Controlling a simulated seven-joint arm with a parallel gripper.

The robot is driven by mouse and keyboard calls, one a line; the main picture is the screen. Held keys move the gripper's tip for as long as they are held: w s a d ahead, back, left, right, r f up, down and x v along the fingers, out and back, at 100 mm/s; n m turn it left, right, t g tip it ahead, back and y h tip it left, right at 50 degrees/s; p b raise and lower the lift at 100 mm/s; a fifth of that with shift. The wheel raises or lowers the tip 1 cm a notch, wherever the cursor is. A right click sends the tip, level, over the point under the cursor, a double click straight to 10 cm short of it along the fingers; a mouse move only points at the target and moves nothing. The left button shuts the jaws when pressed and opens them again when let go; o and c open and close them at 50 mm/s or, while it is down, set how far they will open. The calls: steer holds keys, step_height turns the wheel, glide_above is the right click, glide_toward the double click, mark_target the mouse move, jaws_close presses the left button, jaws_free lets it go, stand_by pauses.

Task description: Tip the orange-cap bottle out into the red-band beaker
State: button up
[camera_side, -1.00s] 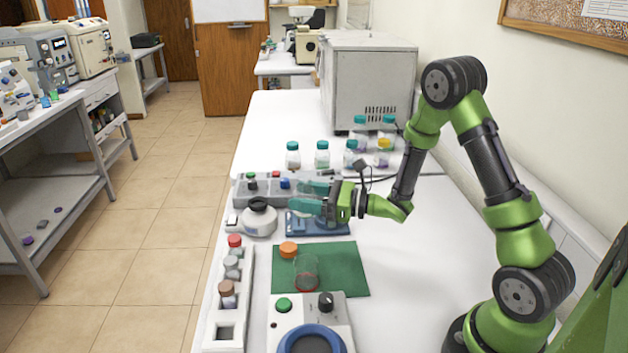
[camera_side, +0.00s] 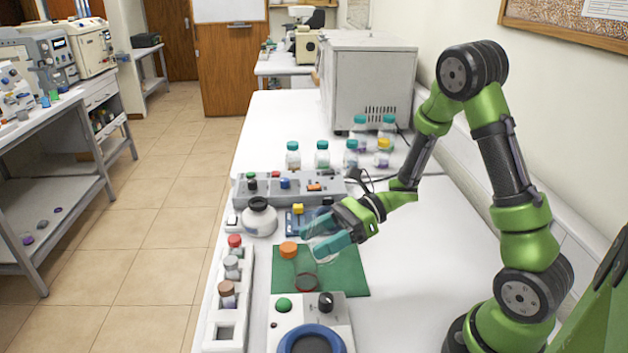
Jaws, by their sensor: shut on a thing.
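My gripper (camera_side: 325,231) is above the back part of the green mat, its teal fingers shut on a clear bottle (camera_side: 318,224). The bottle shows faintly between the fingers, without a cap; its contents and exact tilt are hard to tell. An orange cap (camera_side: 289,249) lies by itself on the mat's back left. The red-band beaker (camera_side: 305,272), clear with a red ring near its base, stands upright on the mat. It is below and slightly left of my gripper, apart from it.
The green mat (camera_side: 347,278) lies between a white rack (camera_side: 223,333) of capped vials at left and a device with a blue ring (camera_side: 311,341) in front. A white flask (camera_side: 259,217) stands at back left. Several teal-capped bottles (camera_side: 322,157) stand further back. The right tabletop is clear.

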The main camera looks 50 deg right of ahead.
steer(key=f+g+h, duration=0.1)
steer(key=s+m+g+h, duration=0.1)
steer(key=h, duration=0.1)
steer(key=shift+d+f+m, duration=0.3)
steer(key=shift+d+f, duration=0.05)
steer(key=shift+d, duration=0.05)
steer(key=g+h, duration=0.2)
steer(key=m+g, duration=0.1)
steer(key=shift+s+d+f+g+h, duration=0.15)
steer(key=shift+s+f+g+h, duration=0.15)
steer(key=shift+f+h, duration=0.1)
steer(key=g+h, duration=0.1)
steer(key=m+g+h, duration=0.1)
steer(key=g, duration=0.1)
steer(key=shift+r, duration=0.35)
steer(key=g+h, duration=0.1)
steer(key=r+m+g+h, duration=0.1)
steer(key=m+g+h, duration=0.1)
steer(key=g, duration=0.1)
steer(key=shift+w+a+r, duration=0.25)
steer(key=shift+w, duration=0.15)
steer(key=shift+d, duration=0.1)
stand_by(2.6)
